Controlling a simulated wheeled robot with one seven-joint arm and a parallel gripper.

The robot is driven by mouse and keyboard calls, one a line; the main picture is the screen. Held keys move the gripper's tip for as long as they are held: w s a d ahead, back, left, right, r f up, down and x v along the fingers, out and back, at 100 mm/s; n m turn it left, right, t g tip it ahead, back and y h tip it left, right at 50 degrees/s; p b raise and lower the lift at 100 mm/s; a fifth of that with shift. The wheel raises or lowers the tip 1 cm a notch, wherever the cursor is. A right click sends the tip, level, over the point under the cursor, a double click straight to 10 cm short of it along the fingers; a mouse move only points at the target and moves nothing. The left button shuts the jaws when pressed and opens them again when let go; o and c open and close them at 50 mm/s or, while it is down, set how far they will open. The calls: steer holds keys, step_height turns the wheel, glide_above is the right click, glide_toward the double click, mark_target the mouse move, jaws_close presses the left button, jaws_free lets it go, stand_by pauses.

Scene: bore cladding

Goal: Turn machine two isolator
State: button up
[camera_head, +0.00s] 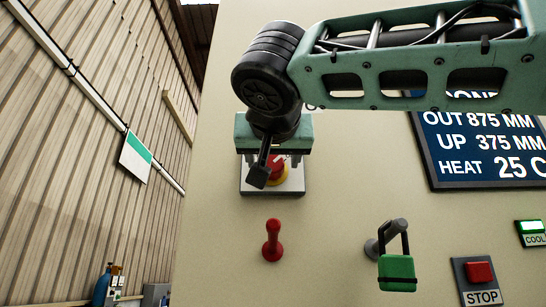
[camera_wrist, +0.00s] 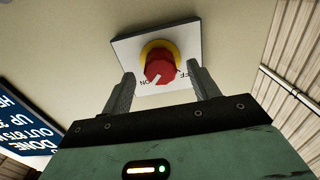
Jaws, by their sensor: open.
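The isolator is a red knob (camera_wrist: 160,67) on a yellow ring, set on a white wall plate (camera_wrist: 128,48) with ON and OFF lettering. A white mark on the knob points towards the ON lettering. My gripper (camera_wrist: 160,72) is open, with one finger on each side of the knob and a visible gap at both sides. In the head view my gripper (camera_head: 274,152) is in front of the plate (camera_head: 252,189) and partly covers it; the red knob (camera_head: 277,170) shows between the fingers. I cannot tell how deep the fingertips reach around it.
Below the isolator a red lever (camera_head: 272,240) sticks out from the wall. To its right are a green padlock (camera_head: 397,272) on a grey handle, a red STOP button (camera_head: 480,272) and a COOL indicator (camera_head: 532,233). A blue sign (camera_head: 485,150) hangs at the right.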

steer(key=shift+w, duration=1.25)
steer(key=c, duration=1)
steer(key=shift+o, duration=0.2)
